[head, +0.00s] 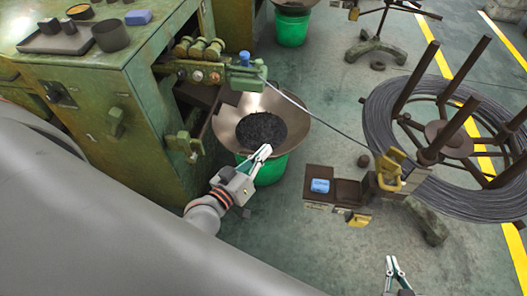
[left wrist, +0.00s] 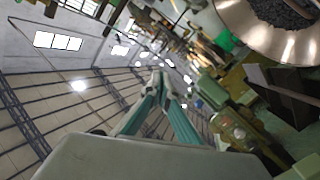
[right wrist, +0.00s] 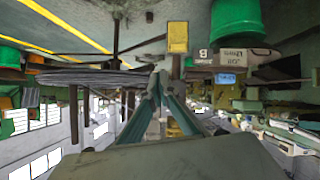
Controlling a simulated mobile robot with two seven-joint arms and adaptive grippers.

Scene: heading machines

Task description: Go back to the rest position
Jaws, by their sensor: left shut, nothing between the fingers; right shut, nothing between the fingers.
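My left gripper (head: 259,157) is shut and empty. In the head view its tips appear in front of the steel bowl with dark pieces; I cannot tell how far above the bowl they are. Its closed fingers also show in the left wrist view (left wrist: 160,75). My right gripper (head: 391,262) is shut and empty at the bottom right of the head view, over clear floor. Its fingers meet in the right wrist view (right wrist: 159,78). My left arm covers much of the lower left of the head view.
A green machine (head: 150,110) stands at the left. The bowl (head: 292,142) rests on a green bucket (head: 270,170). A wire coil (head: 385,110) on a reel stands at the right. Dark boxes (head: 318,186) with a blue label sit between. Floor is clear at the bottom right.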

